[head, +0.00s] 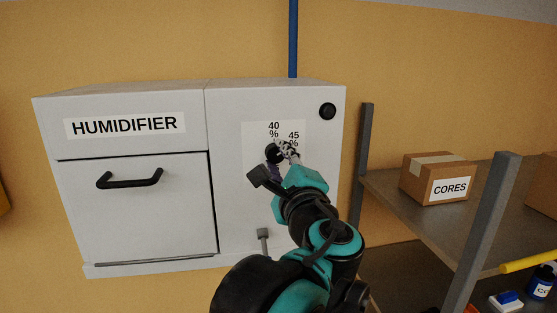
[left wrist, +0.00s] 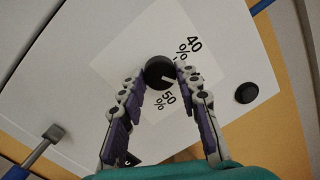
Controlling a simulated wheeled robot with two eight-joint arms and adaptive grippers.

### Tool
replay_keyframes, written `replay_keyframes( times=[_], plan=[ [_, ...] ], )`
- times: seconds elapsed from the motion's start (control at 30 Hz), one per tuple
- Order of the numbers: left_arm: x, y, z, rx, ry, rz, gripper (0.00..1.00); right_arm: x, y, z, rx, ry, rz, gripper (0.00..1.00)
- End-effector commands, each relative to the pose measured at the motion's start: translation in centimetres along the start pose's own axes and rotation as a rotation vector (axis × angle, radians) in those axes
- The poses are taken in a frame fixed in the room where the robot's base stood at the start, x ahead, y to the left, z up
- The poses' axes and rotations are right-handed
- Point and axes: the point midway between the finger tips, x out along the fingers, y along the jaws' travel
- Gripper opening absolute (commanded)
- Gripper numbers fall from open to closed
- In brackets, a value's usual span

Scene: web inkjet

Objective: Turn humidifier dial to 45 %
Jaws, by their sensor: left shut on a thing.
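The humidifier (head: 180,210) is a pale grey cabinet against the wall. Its black round dial (head: 271,153) sits on a white label plate (head: 254,132) marked 40 % and 45 % in the head view. My left gripper (head: 280,151) is at the dial and partly covers it. In the left wrist view, my left gripper (left wrist: 161,77) has its two fingers on either side of the dial (left wrist: 158,70), shut on it. A white pointer line shows on the dial, towards the right finger, between the 40 % and 50 % marks. The 45 % mark is hidden there. My right gripper is not in view.
A black round knob (head: 327,111) is at the cabinet's upper right. A black handle (head: 130,178) is on the left door. A small grey lever (head: 263,238) sticks out below the dial. A shelf with a CORES box (head: 437,181) stands at right.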

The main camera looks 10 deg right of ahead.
Motion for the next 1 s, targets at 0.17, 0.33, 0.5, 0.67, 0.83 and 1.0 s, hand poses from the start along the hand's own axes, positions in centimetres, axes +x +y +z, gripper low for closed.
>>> replay_keyframes(
  times=[0.17, 0.33, 0.5, 0.67, 0.83, 1.0],
  plan=[
    [0.0, 0.1, -0.1, -0.002, 0.001, 0.002, 0.54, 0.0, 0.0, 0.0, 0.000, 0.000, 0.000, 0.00],
    [0.0, 0.1, 0.0, -0.002, 0.001, 0.001, 0.54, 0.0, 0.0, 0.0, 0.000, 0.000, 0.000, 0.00],
    [-0.9, 0.0, -0.1, -0.002, 0.003, -0.001, 0.54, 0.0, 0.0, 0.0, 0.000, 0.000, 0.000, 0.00],
    [-3.8, 0.0, -0.1, -0.002, 0.005, -0.001, 0.54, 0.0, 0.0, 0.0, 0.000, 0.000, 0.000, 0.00],
    [-7.7, 0.0, -0.2, -0.003, 0.006, -0.001, 0.54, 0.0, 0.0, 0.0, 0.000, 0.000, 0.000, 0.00],
    [-10.6, 0.0, -0.2, -0.002, 0.006, -0.001, 0.54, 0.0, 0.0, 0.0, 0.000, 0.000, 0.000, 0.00]
  ],
)
